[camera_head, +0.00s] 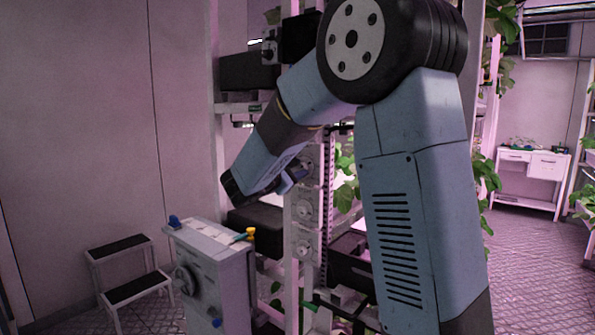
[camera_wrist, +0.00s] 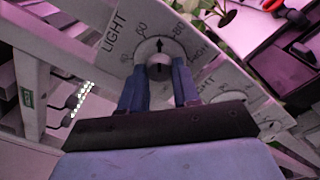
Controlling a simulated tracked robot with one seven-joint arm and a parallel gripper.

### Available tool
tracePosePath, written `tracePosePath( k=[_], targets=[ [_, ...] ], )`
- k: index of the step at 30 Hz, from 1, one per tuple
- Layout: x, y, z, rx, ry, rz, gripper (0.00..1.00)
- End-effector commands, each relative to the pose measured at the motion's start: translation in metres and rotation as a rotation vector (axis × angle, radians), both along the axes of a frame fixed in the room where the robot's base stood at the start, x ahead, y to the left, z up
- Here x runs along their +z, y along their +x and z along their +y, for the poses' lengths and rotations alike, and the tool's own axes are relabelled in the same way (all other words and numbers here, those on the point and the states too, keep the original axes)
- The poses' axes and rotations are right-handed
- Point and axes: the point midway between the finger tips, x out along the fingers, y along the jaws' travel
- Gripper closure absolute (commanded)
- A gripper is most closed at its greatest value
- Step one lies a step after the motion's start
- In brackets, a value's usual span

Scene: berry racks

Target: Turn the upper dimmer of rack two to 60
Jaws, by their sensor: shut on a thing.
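The dimmer knob (camera_wrist: 158,64) sits on a pale panel marked LIGHT (camera_wrist: 115,38) in the wrist view. My gripper (camera_wrist: 159,74) has its two blue fingers on either side of the knob and is shut on it. A dark arrow on the dial points to the top of the picture, between printed numbers on its left and right. The numbers are small and tilted, so I cannot read the setting surely. In the head view my gripper (camera_head: 291,181) reaches the upper part of the rack's dial strip, and the held knob is hard to see there.
More dials (camera_head: 304,209) sit below on the same strip. A grey cabinet (camera_head: 215,262) with a handwheel and a yellow-topped item (camera_head: 246,234) stands close under my wrist. A step stool (camera_head: 128,262) is at the left. Leafy plants (camera_head: 346,190) grow behind the strip.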

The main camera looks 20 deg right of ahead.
Motion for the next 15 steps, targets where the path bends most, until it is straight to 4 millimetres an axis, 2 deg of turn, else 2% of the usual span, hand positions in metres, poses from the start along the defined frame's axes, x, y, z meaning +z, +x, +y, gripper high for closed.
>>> tracePosePath(
  k=[15],
  targets=[
    [0.0017, 0.0007, 0.0003, 0.001, -0.215, 0.293, 0.99]
  ],
)
